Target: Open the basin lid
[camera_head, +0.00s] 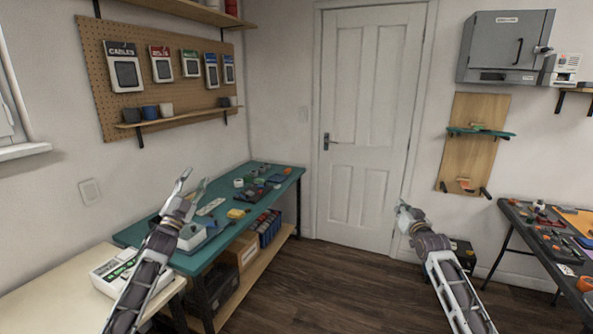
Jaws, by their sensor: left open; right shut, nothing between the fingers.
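My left gripper (191,184) is open and empty, raised in front of the teal workbench (268,174) on the left. Behind and below it on the bench is a grey-white box-like item (192,238), partly hidden by my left arm. It may be the basin, but I cannot clearly make out a lid or its state. My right gripper (403,208) is shut and empty, in front of the white door's lower right side, far from the bench.
Tools and small parts lie on the bench. A dark table (515,222) with parts stands at the right. A grey cabinet (490,50) hangs above. The wooden floor (330,285) between is clear.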

